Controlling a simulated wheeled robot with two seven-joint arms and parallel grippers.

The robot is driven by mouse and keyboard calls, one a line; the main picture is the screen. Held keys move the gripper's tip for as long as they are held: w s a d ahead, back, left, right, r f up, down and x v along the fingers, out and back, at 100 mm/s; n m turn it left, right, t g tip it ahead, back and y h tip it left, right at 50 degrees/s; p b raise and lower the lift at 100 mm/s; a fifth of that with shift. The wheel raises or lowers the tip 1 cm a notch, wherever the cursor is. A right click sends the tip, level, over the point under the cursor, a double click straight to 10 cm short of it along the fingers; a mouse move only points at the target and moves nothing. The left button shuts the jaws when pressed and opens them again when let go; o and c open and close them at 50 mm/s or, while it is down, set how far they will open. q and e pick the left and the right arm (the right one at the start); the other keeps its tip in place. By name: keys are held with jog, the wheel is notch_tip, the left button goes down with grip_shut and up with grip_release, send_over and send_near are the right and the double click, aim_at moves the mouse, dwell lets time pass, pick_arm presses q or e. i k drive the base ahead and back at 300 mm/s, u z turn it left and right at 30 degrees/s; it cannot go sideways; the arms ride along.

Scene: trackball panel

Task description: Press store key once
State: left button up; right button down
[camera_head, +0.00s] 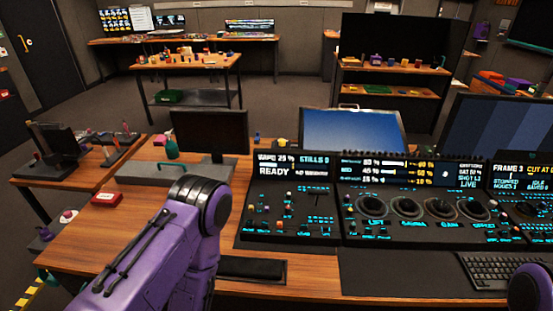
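The control desk holds a left panel (288,215) with small keys, knobs and a slider, under a display (291,166) that reads "READY". Beside it is the trackball panel (420,228) with several round dark balls in rings. A further panel (522,208) at the right edge sits under a display (520,172) reading "FRAME 3". Key labels are too small to read, so I cannot tell which key is store. My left arm comes in from the lower left and bends down in front of the desk; its gripper is not visible. Only a purple piece of my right arm shows at bottom right.
A black keyboard (497,270) lies at the front right, and a dark wrist pad (252,269) at the front middle. Monitors (351,131) stand behind the panels. The wood around the box is mostly bare.

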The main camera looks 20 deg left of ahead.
aim_at(502, 233)
jog(key=k, duration=1.3)
jog(key=z, duration=0.75)
jog(key=i, duration=0.6)
jog(key=z, duration=0.85)
jog(key=i, duration=0.9)
jog(key=u, duration=0.7)
jog(key=i, duration=0.45)
jog(key=u, duration=0.45)
